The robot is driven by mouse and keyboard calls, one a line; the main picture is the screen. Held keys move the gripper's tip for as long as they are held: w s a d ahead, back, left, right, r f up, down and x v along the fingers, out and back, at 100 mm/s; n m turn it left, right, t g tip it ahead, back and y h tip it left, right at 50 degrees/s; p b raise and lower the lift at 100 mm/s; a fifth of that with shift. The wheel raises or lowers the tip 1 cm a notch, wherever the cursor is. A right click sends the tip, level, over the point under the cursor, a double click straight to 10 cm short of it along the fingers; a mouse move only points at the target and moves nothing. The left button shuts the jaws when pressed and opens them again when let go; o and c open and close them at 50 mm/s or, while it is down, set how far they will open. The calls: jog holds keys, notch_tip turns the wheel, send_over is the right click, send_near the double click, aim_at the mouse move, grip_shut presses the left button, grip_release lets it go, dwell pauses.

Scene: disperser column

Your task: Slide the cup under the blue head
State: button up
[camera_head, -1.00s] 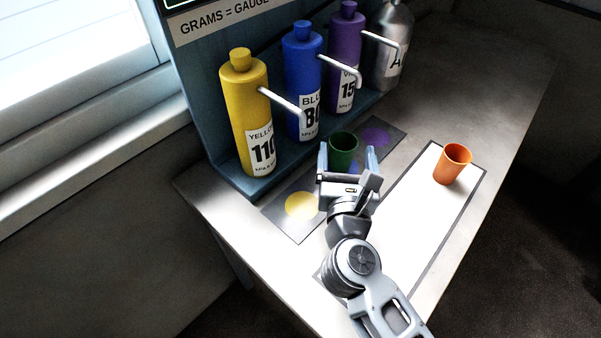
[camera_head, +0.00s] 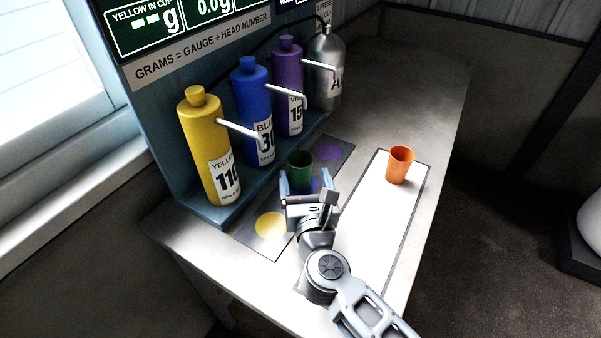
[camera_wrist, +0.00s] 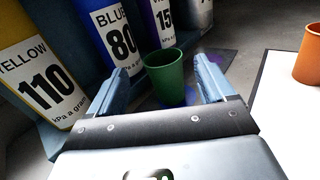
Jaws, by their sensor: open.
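A green cup (camera_head: 300,165) stands upright on a dark strip (camera_head: 262,240), at a blue spot (camera_head: 314,186) partly hidden by the cup and my gripper. The blue head (camera_head: 252,105) is a blue bottle with a thin spout (camera_head: 287,93) reaching out towards the cup's side. My gripper (camera_head: 308,182) is open, its two blue fingers on either side of the cup. In the wrist view the green cup (camera_wrist: 170,80) sits between the spread fingers, with gaps visible on both sides. The blue head (camera_wrist: 118,40) stands behind it, labelled 80.
A yellow bottle (camera_head: 207,150) stands left of the blue one; a purple bottle (camera_head: 287,90) and a silver bottle (camera_head: 325,75) stand to its right. An orange cup (camera_head: 400,166) is on a white mat (camera_head: 372,225). Yellow (camera_head: 270,226) and purple (camera_head: 328,152) spots flank the cup.

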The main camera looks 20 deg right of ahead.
aim_at(302, 179)
notch_tip(302, 179, down, 5)
jog(key=shift+f+b, duration=0.15)
jog(key=shift+b, duration=0.45)
jog(key=x, duration=0.5)
jog(key=shift+w+r, duration=0.3)
jog(key=shift+x, duration=0.95)
jog(key=c, duration=1)
jog(key=o, duration=1.1)
jog(key=shift+v, duration=3.9)
